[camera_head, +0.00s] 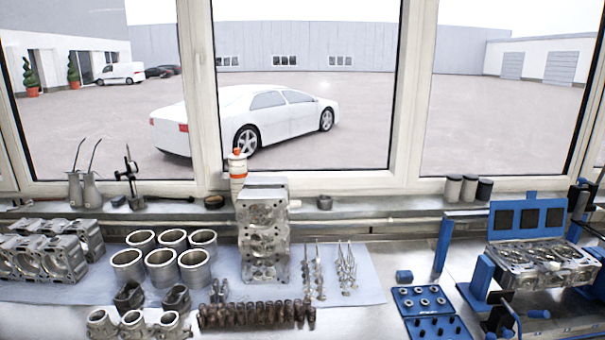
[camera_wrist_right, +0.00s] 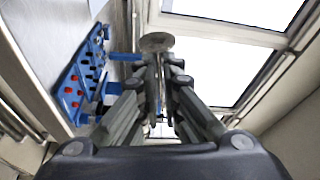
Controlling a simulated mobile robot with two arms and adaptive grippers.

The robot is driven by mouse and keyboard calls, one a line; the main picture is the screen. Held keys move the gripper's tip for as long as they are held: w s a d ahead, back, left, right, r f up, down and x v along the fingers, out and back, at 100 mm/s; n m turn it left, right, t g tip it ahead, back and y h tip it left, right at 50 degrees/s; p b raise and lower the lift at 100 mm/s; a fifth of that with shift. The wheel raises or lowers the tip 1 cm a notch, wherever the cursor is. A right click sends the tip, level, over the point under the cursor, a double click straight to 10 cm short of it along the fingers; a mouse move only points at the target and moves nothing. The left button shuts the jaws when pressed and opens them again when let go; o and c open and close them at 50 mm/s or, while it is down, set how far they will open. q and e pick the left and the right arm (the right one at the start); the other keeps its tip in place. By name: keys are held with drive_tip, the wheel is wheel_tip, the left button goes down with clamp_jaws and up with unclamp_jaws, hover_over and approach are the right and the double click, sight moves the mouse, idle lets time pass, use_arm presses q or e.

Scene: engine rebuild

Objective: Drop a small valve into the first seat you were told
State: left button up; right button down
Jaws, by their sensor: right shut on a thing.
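My right gripper (camera_wrist_right: 160,68) is shut on a valve (camera_wrist_right: 157,42) in the right wrist view. The valve's round grey head sticks out beyond the fingertips, and its thin stem runs back between the fingers. In the head view the cylinder head (camera_head: 545,262) sits in a blue stand (camera_head: 481,275) at the right, its open face up. I cannot make out the single seats clearly. My left gripper is in neither view.
Blue trays (camera_head: 420,300) with small parts stand in front of the stand's left side. An engine block (camera_head: 264,235), cylinder liners (camera_head: 162,268) and a row of brown springs (camera_head: 257,315) fill the mat. Windows rise behind the bench.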

drive_tip(key=m, duration=0.2)
drive_tip(key=a+m+g, duration=0.1)
drive_tip(key=m, duration=0.2)
drive_tip(key=a+m+g, duration=0.1)
drive_tip(key=m, duration=0.1)
drive_tip(key=shift+s+a+m+y, duration=0.1)
drive_tip(key=shift+m+y, duration=0.2)
drive_tip(key=shift+m, duration=0.1)
drive_tip(key=m+y, duration=0.2)
drive_tip(key=m, duration=0.2)
drive_tip(key=m+g+y, duration=0.1)
drive_tip(key=m+y, duration=0.1)
drive_tip(key=m, duration=0.3)
drive_tip(key=shift+d+r+g, duration=0.1)
drive_tip(key=shift+d+g, duration=0.1)
drive_tip(key=shift+g, duration=0.1)
